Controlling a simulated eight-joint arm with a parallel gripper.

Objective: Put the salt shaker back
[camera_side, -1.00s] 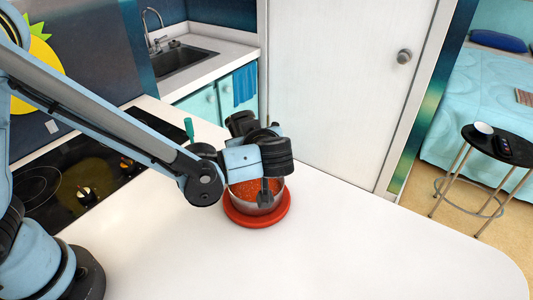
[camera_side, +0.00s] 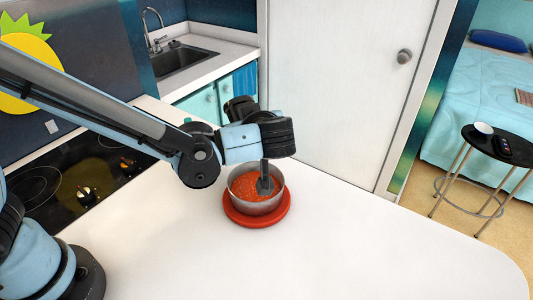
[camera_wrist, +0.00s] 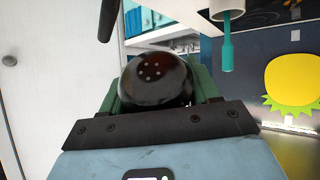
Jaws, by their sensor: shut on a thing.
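A salt shaker (camera_wrist: 155,78) with a dark, glossy, domed top and several small holes sits between the green finger pads in the wrist view. My gripper (camera_side: 266,183) is shut on it. In the side view the gripper is above the pot, one dark finger hanging down in front of the pot's opening; the shaker cannot be made out there. The metal pot (camera_side: 238,195) holds an orange-red sauce and stands on a round red trivet (camera_side: 258,219) on the white counter.
A black cooktop (camera_side: 65,178) with knobs lies left of the pot. The white counter (camera_side: 360,250) is clear to the right and front. A sink (camera_side: 185,58) is behind. A teal-handled thing (camera_wrist: 228,50) shows in the wrist view.

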